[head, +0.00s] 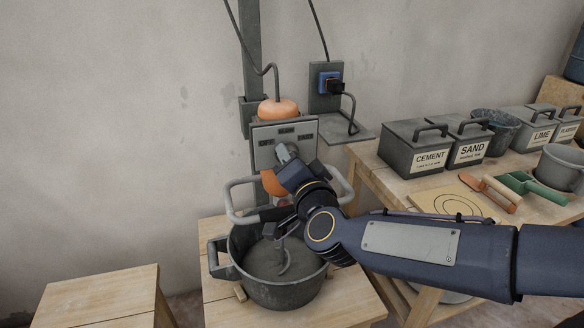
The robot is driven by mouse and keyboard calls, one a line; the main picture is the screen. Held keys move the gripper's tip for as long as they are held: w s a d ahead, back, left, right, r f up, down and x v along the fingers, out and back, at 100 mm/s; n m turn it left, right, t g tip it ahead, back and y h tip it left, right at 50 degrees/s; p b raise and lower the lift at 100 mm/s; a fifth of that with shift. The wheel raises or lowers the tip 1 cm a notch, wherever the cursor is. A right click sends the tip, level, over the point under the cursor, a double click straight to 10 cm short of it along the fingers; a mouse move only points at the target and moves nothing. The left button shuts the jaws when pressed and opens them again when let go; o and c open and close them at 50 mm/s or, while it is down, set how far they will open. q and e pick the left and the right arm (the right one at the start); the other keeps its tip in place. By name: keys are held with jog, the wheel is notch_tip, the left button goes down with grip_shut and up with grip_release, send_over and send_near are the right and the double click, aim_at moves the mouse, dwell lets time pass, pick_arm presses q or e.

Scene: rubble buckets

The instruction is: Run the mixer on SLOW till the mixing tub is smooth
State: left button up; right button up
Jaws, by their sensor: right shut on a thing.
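The mixer (279,110) has an orange body on a grey post. Its grey switch plate (306,129) carries the labels OFF, SLOW and FAST. My right gripper (288,160) is shut on the switch knob (284,149) at the plate's middle, below SLOW; the gripper partly hides it, and its exact setting is hard to tell. The dark mixing tub (277,294) stands below on a wooden stand. It holds grey mix (258,262) with the paddle (286,262) in it. The mix looks fairly even, but fine lumps are too small to tell. My left gripper is out of view.
A blue plug (328,80) sits in the wall socket. The right bench holds the CEMENT box (405,142), SAND box (463,136), LIME box (524,124) and trowels (490,188). A bare wooden table (103,296) stands at left.

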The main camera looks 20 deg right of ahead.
jog(key=shift+r+m, duration=0.1)
jog(key=shift+m, duration=0.2)
jog(key=o, duration=1)
jog(key=shift+w, duration=0.1)
jog(key=s, duration=0.7)
jog(key=shift+s+d+p, duration=0.15)
jog(key=shift+s+p, duration=0.25)
jog(key=shift+p, duration=0.05)
